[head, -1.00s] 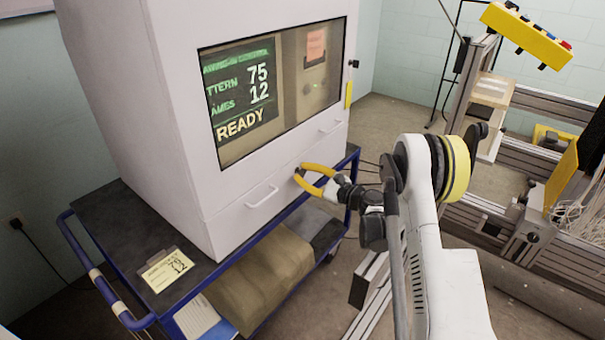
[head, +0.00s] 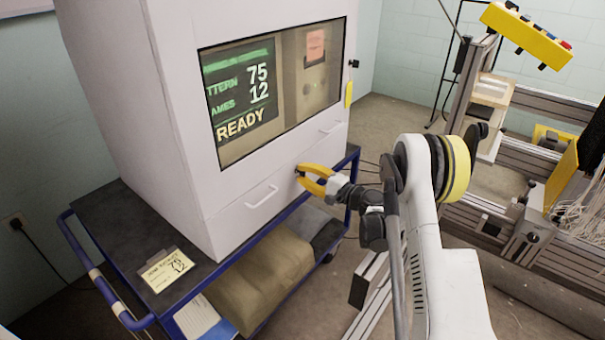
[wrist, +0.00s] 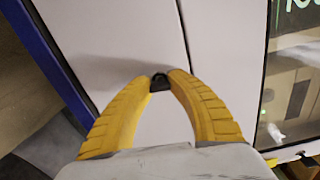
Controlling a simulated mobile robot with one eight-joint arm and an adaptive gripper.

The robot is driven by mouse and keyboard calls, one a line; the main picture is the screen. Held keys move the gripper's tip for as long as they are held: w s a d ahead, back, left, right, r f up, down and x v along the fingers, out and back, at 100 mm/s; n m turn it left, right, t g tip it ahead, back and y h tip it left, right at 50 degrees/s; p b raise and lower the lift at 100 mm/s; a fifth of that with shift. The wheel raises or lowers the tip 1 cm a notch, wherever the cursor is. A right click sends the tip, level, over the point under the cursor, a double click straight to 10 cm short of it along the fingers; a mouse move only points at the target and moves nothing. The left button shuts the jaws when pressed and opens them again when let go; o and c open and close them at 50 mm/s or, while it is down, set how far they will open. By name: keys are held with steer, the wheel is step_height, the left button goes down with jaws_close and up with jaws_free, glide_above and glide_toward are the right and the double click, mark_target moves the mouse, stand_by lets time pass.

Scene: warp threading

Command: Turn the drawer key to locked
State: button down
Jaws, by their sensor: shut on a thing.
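The drawer (head: 235,221) is the white lower front panel of the big cabinet, with a white bar handle (head: 262,197); it looks closed. The drawer key is a small dark piece (wrist: 159,81) on the panel. My yellow gripper (head: 300,173) reaches it from the right in the head view. In the wrist view, its fingertips (wrist: 160,76) are shut on the key from both sides. The fingers hide much of the key, so I cannot tell its exact angle or any lock marking.
The cabinet's window (head: 275,90) shows a READY display. The cabinet stands on a blue-framed cart (head: 110,228) with a note (head: 167,270) on top and a tan bundle (head: 258,275) below. A metal frame (head: 530,185) stands at the right.

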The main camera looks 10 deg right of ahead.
steer(key=shift+n, duration=0.6)
steer(key=c, duration=1.2)
jaws_free()
steer(key=v, duration=1.2)
